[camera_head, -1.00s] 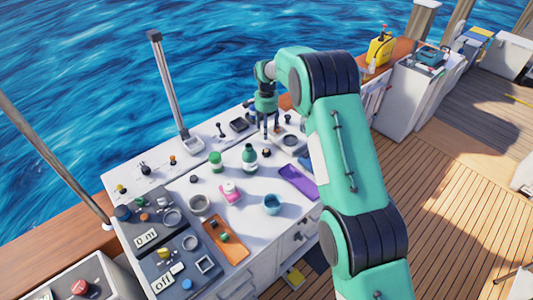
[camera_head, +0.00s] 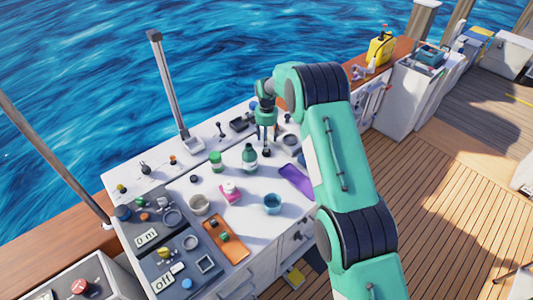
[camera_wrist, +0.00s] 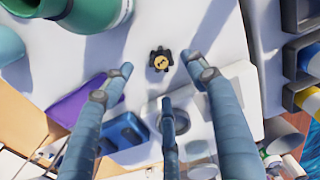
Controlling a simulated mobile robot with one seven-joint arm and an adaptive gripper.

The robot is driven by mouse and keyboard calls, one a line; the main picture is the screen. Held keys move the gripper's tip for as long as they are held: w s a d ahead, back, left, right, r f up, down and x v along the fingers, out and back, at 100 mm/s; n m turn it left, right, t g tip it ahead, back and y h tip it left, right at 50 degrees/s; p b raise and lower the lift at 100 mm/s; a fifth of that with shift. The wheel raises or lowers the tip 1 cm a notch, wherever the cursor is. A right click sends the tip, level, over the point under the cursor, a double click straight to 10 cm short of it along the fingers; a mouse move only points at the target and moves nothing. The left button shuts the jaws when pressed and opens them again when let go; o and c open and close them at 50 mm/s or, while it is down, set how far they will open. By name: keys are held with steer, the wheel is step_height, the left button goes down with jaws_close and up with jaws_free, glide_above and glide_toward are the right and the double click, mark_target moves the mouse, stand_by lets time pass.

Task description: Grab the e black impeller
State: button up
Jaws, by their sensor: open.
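The black impeller (camera_wrist: 160,61), small and dark with a gold centre, lies on the white worktop in the wrist view. In the head view it is a small dark spot (camera_head: 266,153) just below my fingers. My gripper (camera_head: 266,142) points down over it, fingers spread and empty. In the wrist view my gripper (camera_wrist: 158,75) shows three blue-grey fingers, with the impeller between and slightly beyond the tips. The fingers do not appear to touch it; the exact height above it is hard to tell.
A green bottle (camera_head: 249,157) stands close left of the impeller, and a green-capped jar (camera_head: 216,161) stands further left. A purple tray (camera_head: 297,182) lies to the right and front. A teal cup (camera_head: 272,203) stands in front. The worktop right around the impeller is clear.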

steer(key=shift+f, duration=0.45)
steer(key=shift+f, duration=0.15)
steer(key=shift+w+f, duration=0.1)
steer(key=shift+f, duration=2.35)
steer(key=c, duration=1.2)
